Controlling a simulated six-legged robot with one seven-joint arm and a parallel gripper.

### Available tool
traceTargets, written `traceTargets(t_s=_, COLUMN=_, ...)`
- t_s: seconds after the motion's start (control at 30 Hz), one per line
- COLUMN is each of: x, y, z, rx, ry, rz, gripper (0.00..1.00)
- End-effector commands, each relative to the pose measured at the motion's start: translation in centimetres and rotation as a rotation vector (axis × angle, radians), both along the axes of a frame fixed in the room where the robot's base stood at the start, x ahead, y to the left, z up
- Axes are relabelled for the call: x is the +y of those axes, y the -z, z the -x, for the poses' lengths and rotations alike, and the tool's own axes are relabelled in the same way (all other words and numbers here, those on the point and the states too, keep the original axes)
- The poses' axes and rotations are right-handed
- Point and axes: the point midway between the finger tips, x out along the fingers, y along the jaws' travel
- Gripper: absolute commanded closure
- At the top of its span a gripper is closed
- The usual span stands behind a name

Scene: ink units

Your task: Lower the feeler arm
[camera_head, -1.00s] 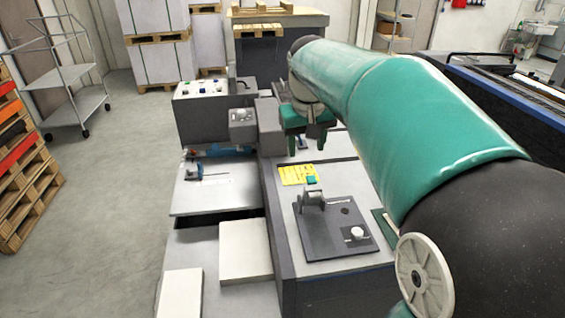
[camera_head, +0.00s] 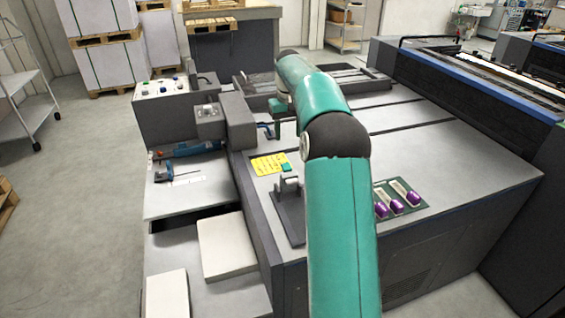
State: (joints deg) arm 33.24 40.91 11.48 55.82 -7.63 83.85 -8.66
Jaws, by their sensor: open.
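My gripper (camera_head: 272,128) is at the end of my teal arm, over the grey machine top and beyond the yellow label. It is open; its fingertips are small and partly hidden by the arm. A dark plate (camera_head: 290,226) on the near left of the machine top carries a grey bracket (camera_head: 290,190) with a small teal tab (camera_head: 286,167) at its upper end. This may be the feeler arm; my arm hides its right part, so its tilt cannot be told. My gripper is apart from it, farther back.
A yellow label (camera_head: 269,163) lies behind the bracket. A green board (camera_head: 411,204) with purple-ended tools lies right of my arm. A control box (camera_head: 163,106) stands at left above a lower shelf (camera_head: 180,200). Pale stacks (camera_head: 226,246) lie in front.

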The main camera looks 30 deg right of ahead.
Motion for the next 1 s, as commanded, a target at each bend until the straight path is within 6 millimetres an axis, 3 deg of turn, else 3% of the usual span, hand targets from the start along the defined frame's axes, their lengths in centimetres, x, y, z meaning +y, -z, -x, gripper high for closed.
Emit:
traceTargets(t_s=0.53, x=0.8, y=10.4, z=-0.3, rx=0.001, ry=-0.008, rz=-0.003, gripper=0.49)
traceTargets(t_s=0.73, x=0.9, y=12.0, z=-0.4, rx=0.001, ry=-0.009, rz=-0.001, gripper=0.49)
traceTargets(t_s=1.0, x=0.9, y=12.2, z=-0.4, rx=0.000, ry=-0.009, rz=-0.001, gripper=0.49)
